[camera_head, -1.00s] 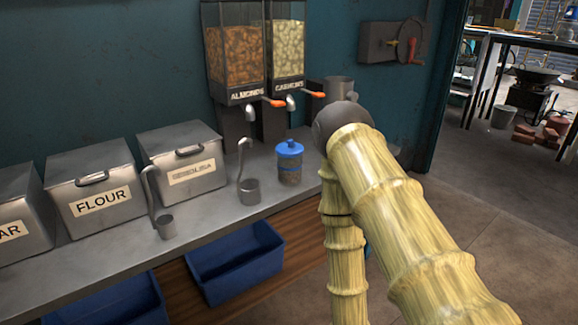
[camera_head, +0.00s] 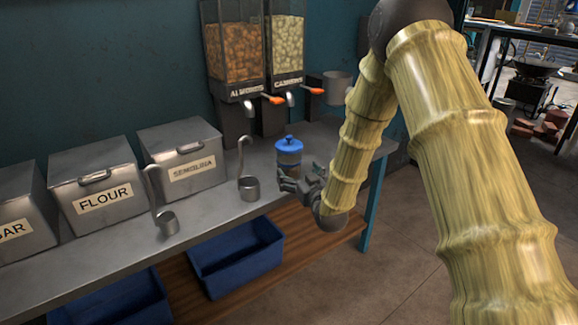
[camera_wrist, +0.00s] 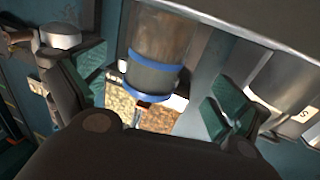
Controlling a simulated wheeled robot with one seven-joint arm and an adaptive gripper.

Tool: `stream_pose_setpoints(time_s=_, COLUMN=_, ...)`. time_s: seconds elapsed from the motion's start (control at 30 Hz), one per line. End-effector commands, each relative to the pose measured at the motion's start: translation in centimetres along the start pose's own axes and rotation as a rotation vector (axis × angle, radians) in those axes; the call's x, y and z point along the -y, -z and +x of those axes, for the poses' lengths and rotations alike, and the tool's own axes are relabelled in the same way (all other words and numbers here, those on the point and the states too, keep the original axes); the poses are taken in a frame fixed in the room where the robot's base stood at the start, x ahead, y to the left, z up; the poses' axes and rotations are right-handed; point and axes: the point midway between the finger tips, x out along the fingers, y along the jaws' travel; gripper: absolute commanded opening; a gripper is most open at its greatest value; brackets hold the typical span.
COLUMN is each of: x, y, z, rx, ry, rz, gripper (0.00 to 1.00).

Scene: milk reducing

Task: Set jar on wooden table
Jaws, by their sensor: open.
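The jar (camera_head: 289,151), with a blue lid and a see-through body, stands upright on the grey metal counter (camera_head: 215,214) below the nut dispensers. My gripper (camera_head: 291,179) is open just in front of the jar, at the counter's front edge, and hides its lower part. In the wrist view the jar (camera_wrist: 162,45) appears lid-down between the spread green-padded fingers of my gripper (camera_wrist: 155,88), with space on both sides. I cannot pick out a separate wooden table; a brown wooden shelf (camera_head: 310,232) runs beneath the counter.
Two dispensers (camera_head: 238,55) stand behind the jar. A ladle (camera_head: 249,187) stands close left of it, and another ladle (camera_head: 167,222) farther left. Metal bins (camera_head: 98,190) line the left. A blue tub (camera_head: 238,262) sits below. Open floor lies right.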

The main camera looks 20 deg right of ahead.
Motion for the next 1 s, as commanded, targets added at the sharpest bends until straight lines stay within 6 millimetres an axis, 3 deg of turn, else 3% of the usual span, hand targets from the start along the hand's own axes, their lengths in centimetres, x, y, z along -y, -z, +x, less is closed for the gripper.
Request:
stream_pose_setpoints(time_s=0.13, x=0.0, y=-0.1, z=2.0, rx=0.000, ry=0.000, rz=0.000, gripper=0.99)
stream_pose_setpoints(time_s=0.47, x=-0.1, y=0.0, z=4.2, rx=0.001, ry=0.000, rz=0.000, gripper=0.99)
stream_pose_setpoints(time_s=0.7, x=-0.5, y=0.2, z=7.3, rx=0.002, ry=0.000, rz=0.000, gripper=0.99)
stream_pose_setpoints(time_s=1.0, x=-0.4, y=0.2, z=8.4, rx=0.004, ry=0.000, rz=0.001, gripper=0.99)
